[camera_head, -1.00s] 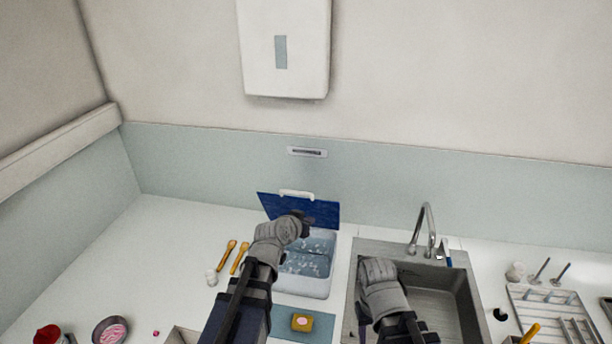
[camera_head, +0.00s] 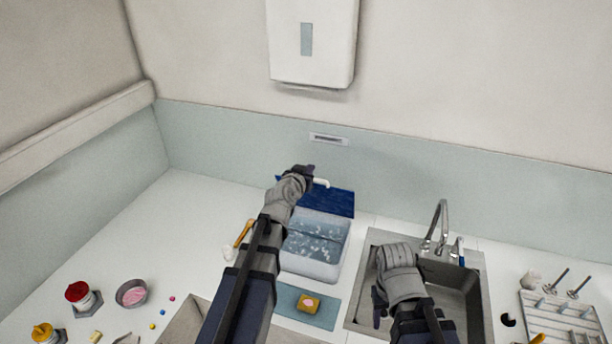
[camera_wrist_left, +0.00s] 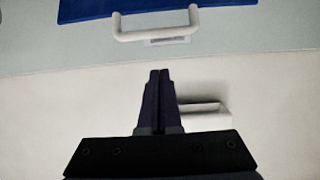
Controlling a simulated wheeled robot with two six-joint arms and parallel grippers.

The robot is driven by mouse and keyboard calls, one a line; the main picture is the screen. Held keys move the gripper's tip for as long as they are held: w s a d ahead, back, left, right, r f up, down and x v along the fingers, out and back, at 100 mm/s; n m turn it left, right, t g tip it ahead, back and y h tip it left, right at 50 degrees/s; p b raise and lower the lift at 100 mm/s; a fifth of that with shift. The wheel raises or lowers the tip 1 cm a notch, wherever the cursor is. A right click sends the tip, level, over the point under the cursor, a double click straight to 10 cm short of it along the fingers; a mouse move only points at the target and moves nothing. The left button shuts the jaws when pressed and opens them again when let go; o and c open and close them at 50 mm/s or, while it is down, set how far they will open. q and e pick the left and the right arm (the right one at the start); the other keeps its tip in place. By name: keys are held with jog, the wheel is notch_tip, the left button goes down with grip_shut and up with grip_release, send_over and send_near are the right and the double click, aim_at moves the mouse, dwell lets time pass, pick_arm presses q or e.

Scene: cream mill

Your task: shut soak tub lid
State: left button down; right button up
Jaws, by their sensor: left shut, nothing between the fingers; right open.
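The soak tub (camera_head: 310,268) is a white tub of bubbly water on the counter, left of the sink. Its blue lid (camera_head: 335,201) stands open at the tub's back edge, tilted up. A white handle (camera_head: 321,182) is on the lid's upper edge; the handle (camera_wrist_left: 156,33) and lid (camera_wrist_left: 80,8) also show at the top of the left wrist view. My left gripper (camera_head: 309,168) is shut and empty by the handle, at the lid's upper left; it also shows in the left wrist view (camera_wrist_left: 159,72), apart from the handle. My right gripper (camera_head: 378,305) is open over the sink's left side.
The sink (camera_head: 465,300) with its tap (camera_head: 440,225) lies right of the tub.

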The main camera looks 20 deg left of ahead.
pick_arm(q)
jog(key=b+x, duration=0.1)
jog(key=x, duration=0.5)
jog(key=shift+f, duration=0.15)
jog(key=s+f+b, duration=0.2)
jog(key=s, duration=0.1)
jog(key=shift+b, duration=0.3)
jog(key=shift+s, duration=0.15)
jog(key=shift+f, duration=0.1)
